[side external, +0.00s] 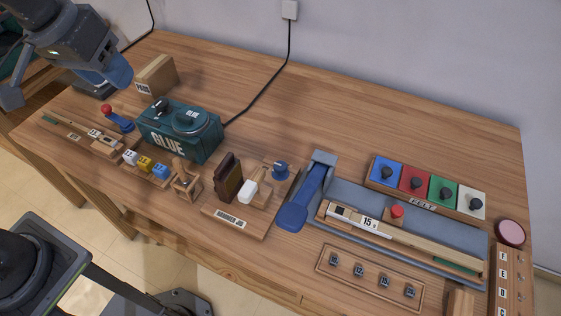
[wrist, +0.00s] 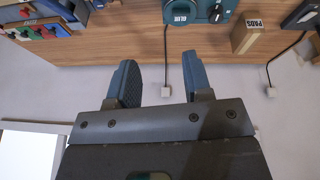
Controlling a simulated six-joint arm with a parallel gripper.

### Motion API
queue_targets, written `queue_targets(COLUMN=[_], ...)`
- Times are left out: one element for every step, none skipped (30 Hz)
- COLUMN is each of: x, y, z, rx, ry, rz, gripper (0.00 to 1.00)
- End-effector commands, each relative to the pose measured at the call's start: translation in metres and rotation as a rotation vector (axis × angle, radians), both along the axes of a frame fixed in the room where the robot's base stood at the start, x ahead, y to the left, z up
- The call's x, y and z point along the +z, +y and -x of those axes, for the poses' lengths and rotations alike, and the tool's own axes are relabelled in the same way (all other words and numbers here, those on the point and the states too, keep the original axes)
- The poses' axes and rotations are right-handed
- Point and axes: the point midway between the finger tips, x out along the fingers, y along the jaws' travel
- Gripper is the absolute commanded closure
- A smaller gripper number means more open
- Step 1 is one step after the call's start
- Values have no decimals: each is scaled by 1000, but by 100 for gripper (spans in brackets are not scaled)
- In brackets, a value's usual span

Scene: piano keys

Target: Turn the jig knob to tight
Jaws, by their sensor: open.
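My gripper (side external: 66,84) is at the upper left in the side view, high over the table's far left end. It is open and empty, and its two blue fingers stand apart in the wrist view (wrist: 160,76). A small blue knob (side external: 281,170), which looks like the jig knob, sits at the right end of a wooden jig (side external: 236,219). The jig bears a dark brown block (side external: 228,176) and a white-headed piece (side external: 248,190). My gripper is far to the left of the knob. The knob's setting is too small to read.
A green glue pot (side external: 180,128) stands between my gripper and the jig. A PADS box (side external: 157,75) is behind it. A blue lever press (side external: 306,190) stands close to the knob's right. Felt blocks (side external: 415,183) lie at the right. The table's back middle is clear.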

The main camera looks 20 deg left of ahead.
Motion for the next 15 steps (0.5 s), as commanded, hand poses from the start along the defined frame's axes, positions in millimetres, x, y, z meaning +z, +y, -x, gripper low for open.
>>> queue_targets(x=[-3, -4, -7, -10, -13, -18, -23, -28, -36, -43, -50, -61, -69, -78, -89], y=[-13, -19, -29, -36, -44, -55, -64, -72, -84, -94, -103, -116, -125, -135, -147], z=[-18, -28, -41, -50, -59, -71, -80, -88, -99, -106, -113, -122, -128, -134, -140], rx=[10, 21, 36, 47, 57, 73, 83, 95, 111, 123, 135, 151, 163, 175, 190], ry=[35, 52, 72, 90, 105, 125, 142, 158, 179, 194, 209, 230, 244, 258, 274], rz=[8, 14, 21, 24, 27, 31, 34, 35, 36, 37, 35, 33, 32, 29, 26], gripper=[49, 46, 43, 40, 39, 39, 39, 39, 39, 39, 39, 39, 39, 39, 39])
